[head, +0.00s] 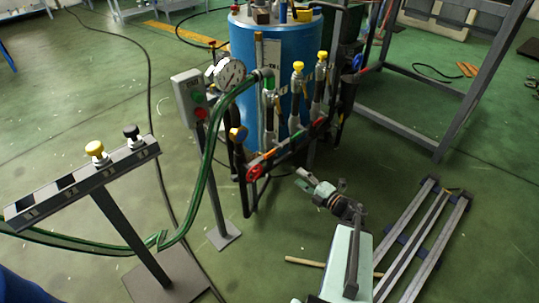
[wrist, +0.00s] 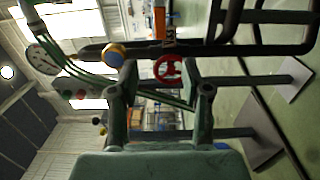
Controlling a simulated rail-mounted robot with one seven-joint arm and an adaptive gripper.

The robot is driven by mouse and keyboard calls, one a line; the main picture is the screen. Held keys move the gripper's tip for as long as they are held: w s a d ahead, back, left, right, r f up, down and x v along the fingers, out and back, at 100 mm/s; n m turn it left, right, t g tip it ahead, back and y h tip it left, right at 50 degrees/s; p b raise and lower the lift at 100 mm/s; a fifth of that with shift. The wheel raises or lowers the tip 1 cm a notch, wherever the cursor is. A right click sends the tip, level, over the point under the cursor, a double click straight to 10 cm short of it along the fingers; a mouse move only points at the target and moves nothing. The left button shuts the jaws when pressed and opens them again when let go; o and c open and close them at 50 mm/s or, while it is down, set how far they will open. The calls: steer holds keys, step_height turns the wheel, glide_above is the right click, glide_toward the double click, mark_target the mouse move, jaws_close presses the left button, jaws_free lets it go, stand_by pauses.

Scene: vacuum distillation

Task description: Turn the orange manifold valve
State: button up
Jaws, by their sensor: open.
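The manifold (head: 290,148) is a dark pipe frame in front of the blue tank. At its lower left end is a red handwheel (head: 255,172), with a small orange piece (head: 269,153) on the pipe just above it. An orange-yellow knob with a blue face (head: 238,133) sits higher up. My gripper (head: 322,181) is open and empty, right of the handwheel and apart from it. In the wrist view, the red handwheel (wrist: 168,69) appears between the open fingers (wrist: 159,76), seemingly beyond them. The blue-faced knob (wrist: 115,55) and the orange piece (wrist: 168,37) also show there.
A pressure gauge (head: 230,73) and a grey button box (head: 188,98) stand left of the manifold. A green hose (head: 206,160) hangs in front. A stand with a labelled bar (head: 75,185) is at left.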

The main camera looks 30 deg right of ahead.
mark_target(270, 155)
steer(key=b+x, duration=0.3)
steer(key=x, duration=1.2)
steer(key=shift+w+a+f+b, duration=0.1)
steer(key=shift+w+a+b, duration=0.1)
steer(key=shift+w+b, duration=0.15)
steer(key=shift+x, duration=0.8)
jaws_close()
